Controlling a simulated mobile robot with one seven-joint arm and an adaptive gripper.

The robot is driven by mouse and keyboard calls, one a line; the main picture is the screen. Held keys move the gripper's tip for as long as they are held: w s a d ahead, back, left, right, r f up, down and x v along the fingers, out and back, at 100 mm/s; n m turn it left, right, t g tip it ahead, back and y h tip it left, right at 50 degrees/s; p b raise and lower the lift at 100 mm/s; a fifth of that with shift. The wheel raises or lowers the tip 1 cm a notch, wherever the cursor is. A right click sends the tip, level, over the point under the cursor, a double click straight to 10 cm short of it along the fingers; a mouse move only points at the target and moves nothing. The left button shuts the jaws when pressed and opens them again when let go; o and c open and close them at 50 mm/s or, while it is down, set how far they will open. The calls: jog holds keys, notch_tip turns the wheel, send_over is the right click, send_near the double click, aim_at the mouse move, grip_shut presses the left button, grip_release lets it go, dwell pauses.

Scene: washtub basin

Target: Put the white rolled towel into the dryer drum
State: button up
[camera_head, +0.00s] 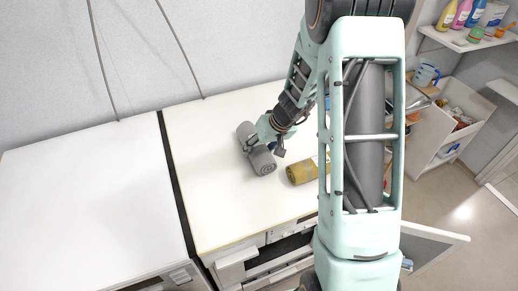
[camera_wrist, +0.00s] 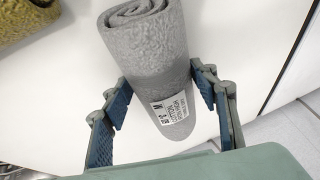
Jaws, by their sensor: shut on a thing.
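A grey rolled towel (camera_head: 263,161) lies on the white worktop, its spiral end toward the front. It also fills the middle of the wrist view (camera_wrist: 150,60), with a white printed label on its side. My gripper (camera_head: 262,139) is over the towel, and in the wrist view my gripper (camera_wrist: 160,98) has its blue-padded fingers on both sides, shut on it. I see no clearly white rolled towel. The dryer drum is not visible; a machine front (camera_head: 270,262) shows below the worktop edge, partly hidden by my arm.
A mustard-yellow rolled towel (camera_head: 300,172) lies just right of the grey one; part shows in the wrist view (camera_wrist: 25,18). A white door or panel (camera_head: 437,236) stands out at the lower right. Bottles stand on a shelf at the upper right. The left worktop (camera_head: 85,200) is clear.

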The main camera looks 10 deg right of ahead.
jog(key=shift+f, duration=0.15)
jog(key=o, duration=1.4)
jog(key=shift+r, duration=0.2)
